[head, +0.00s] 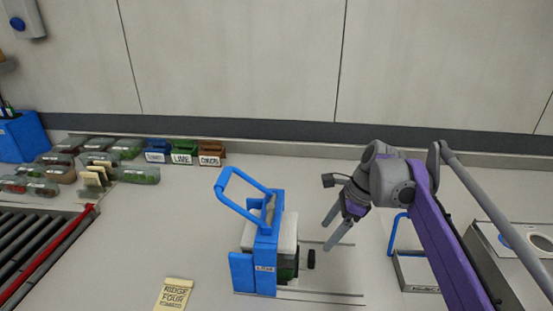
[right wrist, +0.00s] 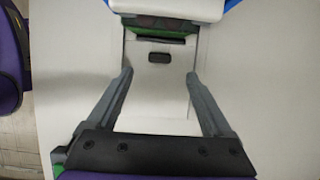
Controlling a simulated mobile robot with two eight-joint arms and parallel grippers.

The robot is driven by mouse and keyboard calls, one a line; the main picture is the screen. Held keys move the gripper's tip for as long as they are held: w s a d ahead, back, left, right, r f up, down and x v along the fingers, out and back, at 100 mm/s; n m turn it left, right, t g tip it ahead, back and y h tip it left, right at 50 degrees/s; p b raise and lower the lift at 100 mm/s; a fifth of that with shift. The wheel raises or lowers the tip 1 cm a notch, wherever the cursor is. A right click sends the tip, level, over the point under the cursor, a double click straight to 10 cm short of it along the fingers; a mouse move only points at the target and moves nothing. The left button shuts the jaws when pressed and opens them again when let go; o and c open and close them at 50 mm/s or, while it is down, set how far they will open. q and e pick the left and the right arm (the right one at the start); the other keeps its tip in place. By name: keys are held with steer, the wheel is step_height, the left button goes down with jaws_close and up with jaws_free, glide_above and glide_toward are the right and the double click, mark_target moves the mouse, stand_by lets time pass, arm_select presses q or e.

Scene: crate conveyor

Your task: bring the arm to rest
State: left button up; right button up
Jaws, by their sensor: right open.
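My right gripper (head: 338,229) is open and empty, just right of a blue-handled device (head: 267,250) on the counter in the head view. Its arm, purple and grey, comes in from the right. In the right wrist view the two fingers of my right gripper (right wrist: 160,90) stand wide apart with nothing between them. A small black block (right wrist: 159,57) on a grey plate (right wrist: 172,82) lies beyond the fingertips. The block also shows in the head view (head: 311,259). My left gripper is in neither view.
A card reading RIDGE FOUR (head: 174,294) lies at the front. Several packets (head: 138,175) and labelled blue, green and brown boxes (head: 182,152) stand at the back left. A roller conveyor (head: 35,245) is at left. A metal unit (head: 510,255) is at right.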

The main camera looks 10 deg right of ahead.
steer(key=s+a+f+n+t+h+p, duration=0.1)
steer(key=s+a+f+n+p, duration=0.1)
steer(key=s+n, duration=0.5)
steer(key=s+a+f+n+t+h+p, duration=0.1)
steer(key=s+a+f+n+h+p, duration=0.1)
steer(key=s+f+n, duration=0.2)
steer(key=s+a+f+n+t+h+p, duration=0.1)
steer(key=s+f+n+p, duration=0.1)
steer(key=s+n, duration=0.7)
steer(key=shift+s+a+f+n+t, duration=0.2)
steer(key=shift+s+f, duration=0.25)
steer(key=shift+s, duration=0.05)
steer(key=shift+s+a+f+n+t, duration=0.2)
steer(key=shift+s+f, duration=0.2)
steer(key=shift+s, duration=0.1)
steer(key=shift+s+f+n, duration=0.25)
steer(key=shift+f+n, duration=0.05)
